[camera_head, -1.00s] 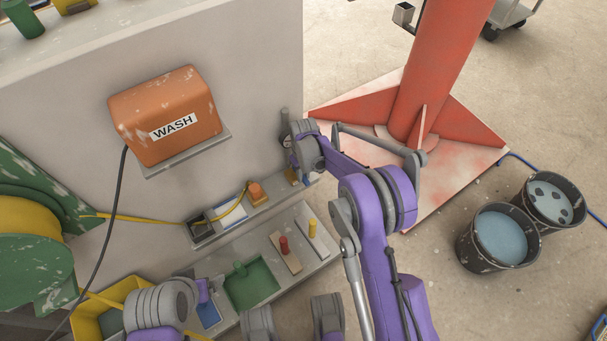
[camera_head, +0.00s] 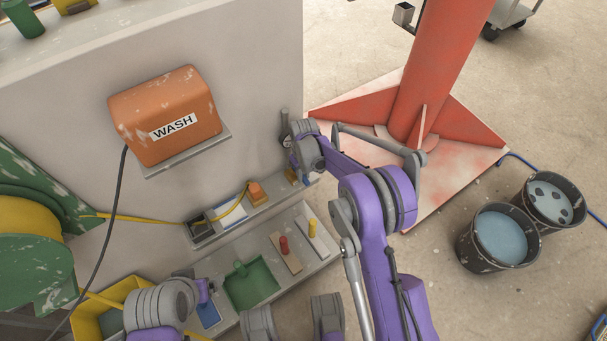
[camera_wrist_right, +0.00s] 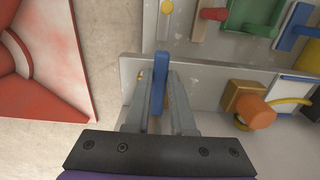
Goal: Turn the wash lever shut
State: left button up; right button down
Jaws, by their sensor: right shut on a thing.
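The wash lever appears to be the blue handle (camera_wrist_right: 160,82), seen upright between the fingers of my right gripper (camera_wrist_right: 158,100) in the right wrist view. The gripper is shut on it. In the head view a small blue part (camera_head: 306,180) shows below my right wrist, at the right end of the wall ledge. My right fingers are mostly hidden there. The orange box marked WASH (camera_head: 165,115) is on the wall to the left. My left arm is at the lower left in the head view. Its fingers cannot be made out.
An orange knob (camera_wrist_right: 255,110) sits on the ledge left of the lever in the head view. A lower shelf holds a green tray (camera_head: 251,284) and red and yellow pegs. A red column base (camera_head: 450,170) and two buckets (camera_head: 497,237) stand on the floor at right.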

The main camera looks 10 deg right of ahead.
jog(key=shift+a+m, duration=0.15)
jog(key=shift+m, duration=0.15)
jog(key=m, duration=0.1)
jog(key=a+m, duration=0.1)
jog(key=shift+s+a+m, duration=0.1)
jog(key=shift+s+m, duration=0.1)
jog(key=shift+m, duration=0.2)
jog(key=a+m, duration=0.1)
jog(key=m, duration=0.1)
jog(key=shift+a+m+b, duration=0.1)
jog(key=shift+m+b, duration=0.2)
jog(key=m, duration=0.1)
jog(key=a+m, duration=0.1)
jog(key=m, duration=0.1)
jog(key=shift+w+a, duration=0.15)
jog(key=shift+w, duration=0.1)
jog(key=shift+w+a+m, duration=0.15)
jog(key=shift+a+m, duration=0.1)
jog(key=shift+m, duration=0.45)
jog(key=shift+w+a+m, duration=0.1)
jog(key=shift+a+m, duration=0.1)
jog(key=shift+m, duration=0.5)
jog(key=c, duration=0.8)
grip_release()
jog(key=shift+o, duration=0.2)
